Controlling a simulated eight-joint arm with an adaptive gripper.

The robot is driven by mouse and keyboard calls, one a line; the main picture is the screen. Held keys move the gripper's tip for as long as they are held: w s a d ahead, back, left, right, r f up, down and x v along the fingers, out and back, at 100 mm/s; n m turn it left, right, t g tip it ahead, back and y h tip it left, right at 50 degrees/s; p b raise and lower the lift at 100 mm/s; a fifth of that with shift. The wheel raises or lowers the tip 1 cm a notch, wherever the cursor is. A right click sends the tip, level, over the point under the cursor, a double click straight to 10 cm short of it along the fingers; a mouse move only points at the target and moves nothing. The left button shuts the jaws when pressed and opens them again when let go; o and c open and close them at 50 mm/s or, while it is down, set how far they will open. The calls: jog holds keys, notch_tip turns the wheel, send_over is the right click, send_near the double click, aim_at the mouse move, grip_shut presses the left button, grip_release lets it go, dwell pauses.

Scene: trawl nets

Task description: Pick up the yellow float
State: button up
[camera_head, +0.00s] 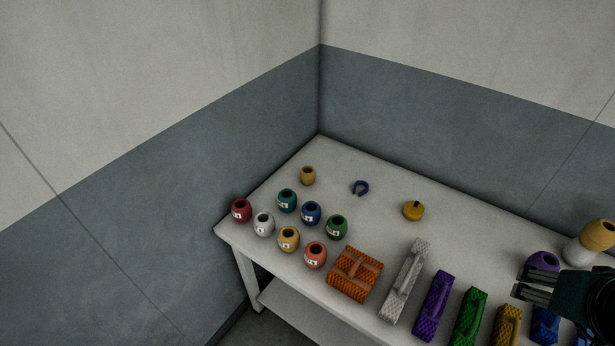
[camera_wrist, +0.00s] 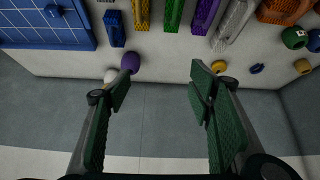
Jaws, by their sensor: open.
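Several yellow things could be the float. A yellow barrel-shaped piece with a white label (camera_head: 288,239) stands in the group of coloured ones at the table's left. A plain dull-yellow barrel shape (camera_head: 307,175) stands behind them, also in the wrist view (camera_wrist: 302,66). A squat round yellow piece with a dark top (camera_head: 413,210) sits alone towards the back, also in the wrist view (camera_wrist: 218,66). My gripper (camera_head: 530,284) is open and empty over the table's right part, apart from all three. Its spread fingers show in the wrist view (camera_wrist: 160,72).
The white table (camera_head: 370,220) stands in a wall corner. Bundled nets, including an orange one (camera_head: 355,273) and a purple one (camera_head: 431,304), line the front. A blue shackle-shaped piece (camera_head: 360,188) lies at the back. A purple rounded piece (camera_head: 543,261) stands close to my gripper.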

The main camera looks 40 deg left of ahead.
jog(key=w+a+r+n+g, duration=0.2)
jog(key=w+a+r+n, duration=0.15)
jog(key=w+a, duration=0.75)
jog(key=w+a+r+n+g, duration=0.15)
jog(key=w+a+n, duration=0.25)
jog(key=w+a, duration=0.7)
jog(key=w+a+f+n, duration=0.2)
jog(key=w+a, duration=0.4)
jog(key=a, duration=0.5)
jog(key=n+g+h, duration=0.2)
jog(key=n+g, duration=0.1)
jog(key=n, duration=0.5)
send_over(307, 170)
jog(key=f, duration=1.7)
jog(key=f+p, duration=0.1)
jog(key=f, duration=0.8)
jog(key=shift+w, duration=0.25)
jog(key=shift+s+a+f, duration=0.15)
jog(key=shift+a+f, duration=0.15)
jog(key=shift+f, duration=0.05)
